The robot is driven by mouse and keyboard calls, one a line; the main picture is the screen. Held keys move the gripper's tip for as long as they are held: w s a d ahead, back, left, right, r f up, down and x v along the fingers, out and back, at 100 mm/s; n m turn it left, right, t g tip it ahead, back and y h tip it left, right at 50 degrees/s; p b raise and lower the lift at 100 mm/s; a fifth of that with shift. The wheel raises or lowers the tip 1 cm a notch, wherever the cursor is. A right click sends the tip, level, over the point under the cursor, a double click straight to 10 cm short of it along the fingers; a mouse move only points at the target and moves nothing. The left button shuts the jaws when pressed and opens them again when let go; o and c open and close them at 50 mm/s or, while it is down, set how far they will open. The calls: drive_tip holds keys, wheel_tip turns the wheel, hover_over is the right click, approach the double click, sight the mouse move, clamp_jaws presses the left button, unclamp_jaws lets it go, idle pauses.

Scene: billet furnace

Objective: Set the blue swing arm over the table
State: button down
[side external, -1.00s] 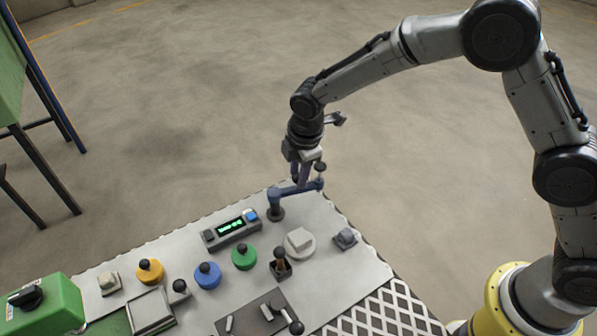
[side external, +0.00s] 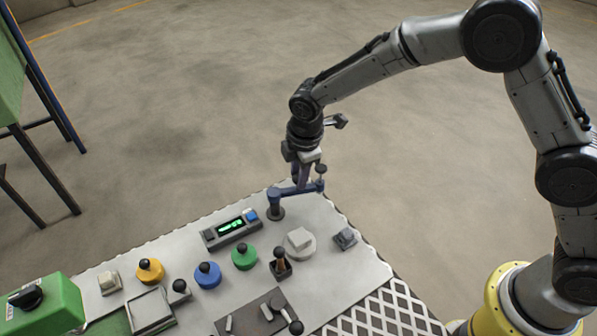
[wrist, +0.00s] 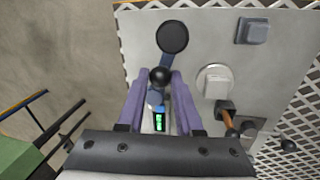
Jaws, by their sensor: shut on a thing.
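The blue swing arm (side external: 297,189) stands on a dark post near the back right corner of the table (side external: 335,285). In the side external view it reaches from the post to the right, its outer end with a dark knob appearing at the table's corner. My gripper (side external: 305,187) points down and is shut on the swing arm. The fingertips partly hide the grip.
A green-lit display (side external: 231,226) sits left of the post. A white round button (side external: 300,241), a grey square button (side external: 345,238), a joystick (side external: 281,266) and several coloured knobs stand on the panel. Open floor lies behind the table.

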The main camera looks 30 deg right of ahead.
drive_tip(key=s+a+m+g+h, duration=0.1)
drive_tip(key=s+a+m, duration=0.2)
drive_tip(key=m, duration=1.1)
drive_tip(key=shift+s+a+g+h, duration=0.25)
drive_tip(key=shift+a+g+h, duration=0.15)
drive_tip(key=shift+a, duration=1)
drive_tip(key=shift+a+r+m, duration=0.1)
drive_tip(key=shift+m, duration=0.2)
drive_tip(key=c, duration=0.6)
unclamp_jaws()
drive_tip(key=r, duration=0.4)
drive_tip(key=a+r, duration=0.1)
drive_tip(key=r, duration=0.4)
drive_tip(key=a+r, duration=0.1)
drive_tip(key=r, duration=0.3)
drive_tip(key=shift+s+a+r, duration=0.25)
drive_tip(key=shift+s, duration=0.05)
